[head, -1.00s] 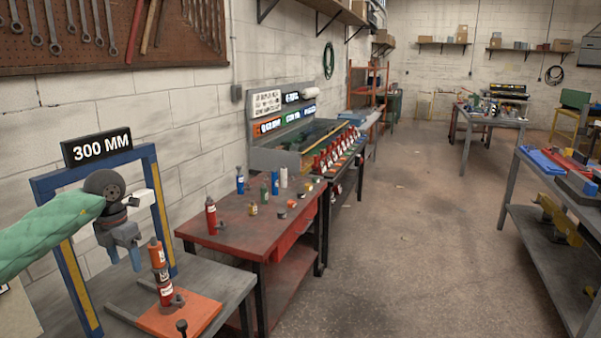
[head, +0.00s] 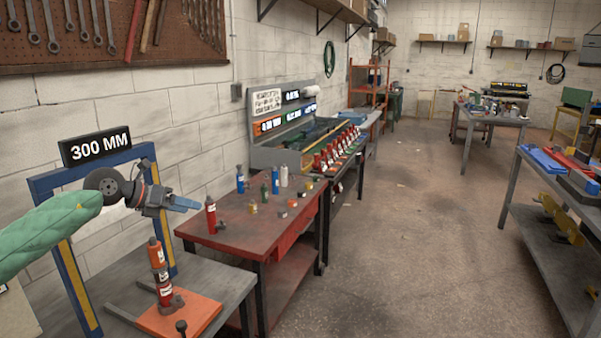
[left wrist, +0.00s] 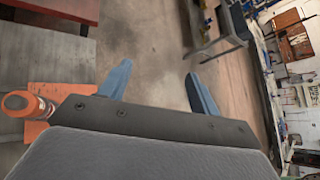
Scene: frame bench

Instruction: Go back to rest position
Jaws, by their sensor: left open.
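My left arm, in a green padded sleeve, comes in from the left in the head view. Its gripper (head: 186,205) points to the right, in front of the blue and yellow frame. In the left wrist view the two blue fingers of the left gripper (left wrist: 158,85) are spread apart with nothing between them. The gripper is above and apart from a stack of red and orange bottles (head: 160,272) standing at an orange board (head: 195,318). The stack also shows at the left edge of the left wrist view (left wrist: 30,105). My right gripper is in neither view.
The blue and yellow frame (head: 80,285) with a "300 MM" sign (head: 101,147) stands on the grey bench (head: 225,277). A red table (head: 240,232) with several bottles and cans is beyond it. The floor (head: 410,230) in the middle is open. A grey workbench (head: 545,235) stands at right.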

